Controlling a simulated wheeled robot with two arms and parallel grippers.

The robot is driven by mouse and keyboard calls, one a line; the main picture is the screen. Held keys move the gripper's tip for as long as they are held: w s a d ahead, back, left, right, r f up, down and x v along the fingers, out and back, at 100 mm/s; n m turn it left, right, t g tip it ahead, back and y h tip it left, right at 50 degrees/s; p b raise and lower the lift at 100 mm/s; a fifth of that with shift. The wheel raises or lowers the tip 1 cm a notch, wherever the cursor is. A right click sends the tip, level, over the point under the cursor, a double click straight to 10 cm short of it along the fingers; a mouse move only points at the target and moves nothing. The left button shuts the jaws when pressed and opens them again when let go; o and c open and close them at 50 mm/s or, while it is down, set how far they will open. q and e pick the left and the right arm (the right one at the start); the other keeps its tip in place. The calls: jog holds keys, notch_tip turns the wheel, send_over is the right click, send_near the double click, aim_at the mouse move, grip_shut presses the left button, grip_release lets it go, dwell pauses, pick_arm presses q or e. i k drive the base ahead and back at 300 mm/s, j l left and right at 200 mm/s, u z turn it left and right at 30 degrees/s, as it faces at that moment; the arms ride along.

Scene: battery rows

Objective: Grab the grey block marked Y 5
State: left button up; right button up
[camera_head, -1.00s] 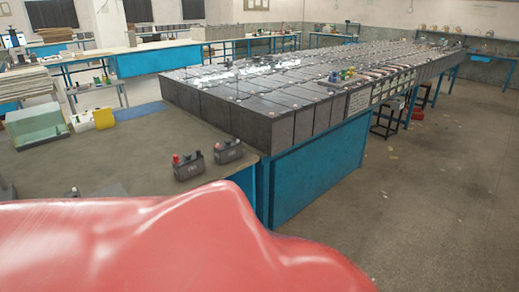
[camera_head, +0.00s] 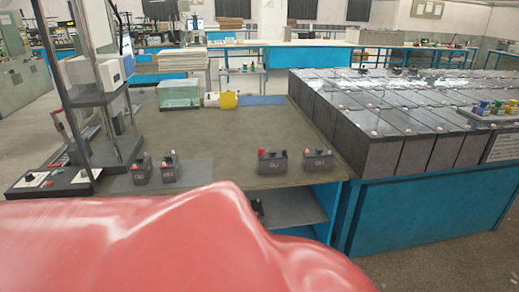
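Several small dark grey blocks with red and black knobs on top stand upright on the brown table (camera_head: 220,132). Two stand close together at the left, a far-left block (camera_head: 142,172) and one beside it (camera_head: 169,170), on a grey mat. Two more stand at the right near the table's front edge, one block (camera_head: 272,163) and another (camera_head: 318,161) just right of it. Each has a pale marking on its front, too small to read, so I cannot tell which is Y 5. Neither of my grippers is in view.
A tall metal stand (camera_head: 105,110) with a black base rises at the left of the table. A greenish clear box (camera_head: 179,94) and a yellow object (camera_head: 229,100) stand at the back. Large dark battery rows (camera_head: 372,155) adjoin the right. The table's middle is clear.

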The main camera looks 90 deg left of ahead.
aim_at(272, 161)
jog(key=i+j+u, duration=0.15)
jog(key=i+u, duration=0.55)
jog(key=u, duration=0.15)
jog(key=i+u, duration=0.45)
jog(key=i+l+u, duration=0.2)
jog(key=u, duration=0.2)
jog(key=i, duration=0.1)
